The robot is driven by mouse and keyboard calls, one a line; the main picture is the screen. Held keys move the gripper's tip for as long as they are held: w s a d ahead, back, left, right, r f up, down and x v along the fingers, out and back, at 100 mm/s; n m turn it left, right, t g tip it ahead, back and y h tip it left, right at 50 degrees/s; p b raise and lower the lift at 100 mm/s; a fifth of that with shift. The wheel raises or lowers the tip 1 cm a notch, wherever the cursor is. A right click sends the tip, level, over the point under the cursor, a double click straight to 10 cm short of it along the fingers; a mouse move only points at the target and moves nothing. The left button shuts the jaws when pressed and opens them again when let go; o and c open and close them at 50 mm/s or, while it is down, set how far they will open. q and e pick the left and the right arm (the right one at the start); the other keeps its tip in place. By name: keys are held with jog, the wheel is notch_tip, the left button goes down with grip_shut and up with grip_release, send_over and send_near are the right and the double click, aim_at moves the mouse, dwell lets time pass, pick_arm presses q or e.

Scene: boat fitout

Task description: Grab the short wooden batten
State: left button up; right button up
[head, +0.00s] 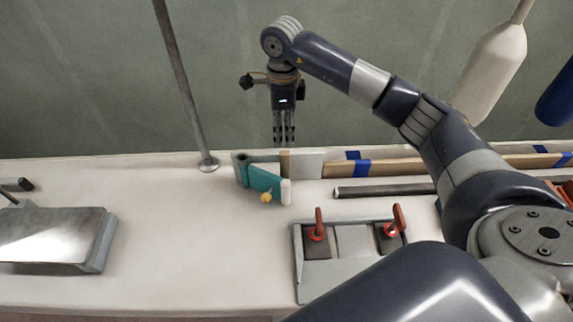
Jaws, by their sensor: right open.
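My right gripper (284,141) points straight down at the back of the white worktop, open, with nothing between its fingers. Its fingertips appear just above a small upright wooden piece (285,163) beside a pale grey block. To the right, a wooden batten (440,165) with blue tape bands lies along the back of the worktop. A second strip with blue tape shows partly behind it. I cannot tell for sure which wooden piece is the short batten. My left gripper is not in view.
A teal tool (264,180) with a yellow knob stands below the gripper. A dark bar (385,190) lies in front of the batten. A grey plate (352,240) carries red-handled parts. A metal post (183,80) rises at left. Free worktop lies left of centre.

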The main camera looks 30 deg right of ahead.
aim_at(285, 152)
notch_tip(285, 152, down, 2)
jog(key=shift+s+a, duration=0.1)
jog(key=shift+s, duration=0.05)
jog(key=shift+f, duration=0.35)
jog(key=shift+f+p, duration=0.35)
jog(key=shift+p, duration=0.1)
notch_tip(285, 152, down, 3)
jog(key=shift+s+f+p, duration=0.15)
jog(key=shift+f+p, duration=0.05)
jog(key=shift+p, duration=0.5)
jog(key=shift+d+f, duration=0.2)
jog(key=shift+f, duration=0.35)
jog(key=c, duration=0.9)
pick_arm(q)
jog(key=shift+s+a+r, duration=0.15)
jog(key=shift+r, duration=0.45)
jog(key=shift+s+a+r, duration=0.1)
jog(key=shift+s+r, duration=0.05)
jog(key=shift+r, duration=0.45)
pick_arm(e)
grip_shut()
